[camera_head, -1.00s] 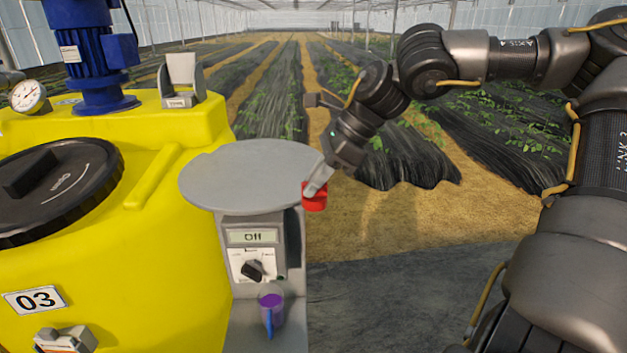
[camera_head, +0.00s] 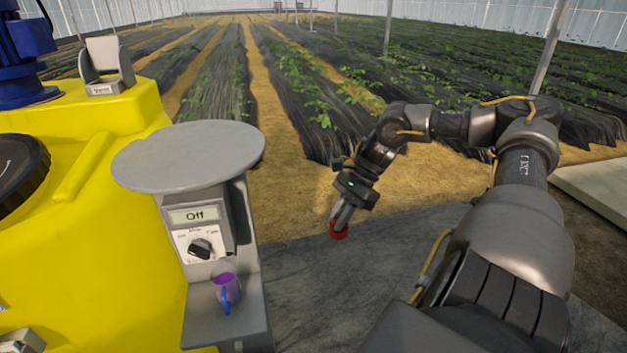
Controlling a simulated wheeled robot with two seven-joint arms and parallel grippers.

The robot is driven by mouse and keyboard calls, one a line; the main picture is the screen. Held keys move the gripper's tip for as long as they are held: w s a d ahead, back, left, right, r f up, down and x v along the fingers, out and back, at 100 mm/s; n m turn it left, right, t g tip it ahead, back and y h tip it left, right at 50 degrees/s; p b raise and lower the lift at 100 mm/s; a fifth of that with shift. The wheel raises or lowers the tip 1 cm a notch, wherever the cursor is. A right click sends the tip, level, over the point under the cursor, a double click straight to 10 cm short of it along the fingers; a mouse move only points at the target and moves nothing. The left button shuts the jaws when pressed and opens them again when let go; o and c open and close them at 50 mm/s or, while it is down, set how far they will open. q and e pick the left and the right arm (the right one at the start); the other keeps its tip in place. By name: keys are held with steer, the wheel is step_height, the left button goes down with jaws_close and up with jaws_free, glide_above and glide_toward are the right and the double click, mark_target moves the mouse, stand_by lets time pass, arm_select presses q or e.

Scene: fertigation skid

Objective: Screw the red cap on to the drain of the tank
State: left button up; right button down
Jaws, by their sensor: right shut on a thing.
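The red cap (camera_head: 338,232) is held in my right gripper (camera_head: 340,222), which points down and is shut on it. The cap is in the air to the right of the grey control stand, apart from it, with the dark ground sheet behind it. The yellow tank (camera_head: 95,240) fills the left of the picture, cut off by the frame edge. The tank's drain does not show. My left gripper is not in view.
The grey stand has a round top plate (camera_head: 188,155), a control box (camera_head: 197,230) reading "Off" and a lower shelf holding a purple cup (camera_head: 226,288). A dark sheet (camera_head: 330,300) covers the clear ground right of the stand. Crop rows lie beyond.

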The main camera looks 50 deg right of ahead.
steer(key=s+a+f+n+g+b, duration=0.1)
steer(key=s+a+f+n, duration=0.1)
steer(key=a+f, duration=0.5)
steer(key=s+a+f+n+g+b, duration=0.1)
steer(key=a+f+n+g, duration=0.2)
steer(key=f, duration=0.7)
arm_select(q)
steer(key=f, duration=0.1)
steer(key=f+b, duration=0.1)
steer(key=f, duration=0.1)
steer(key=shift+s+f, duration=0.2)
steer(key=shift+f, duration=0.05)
arm_select(e)
steer(key=w+a+n+g, duration=0.1)
steer(key=w+a+n, duration=0.2)
steer(key=a, duration=0.6)
steer(key=w+a+n+g+h, duration=0.1)
steer(key=w+a+n, duration=0.2)
steer(key=a, duration=0.6)
steer(key=shift+w+a+f+n, duration=0.25)
steer(key=shift+f+n, duration=0.05)
steer(key=shift+f, duration=0.05)
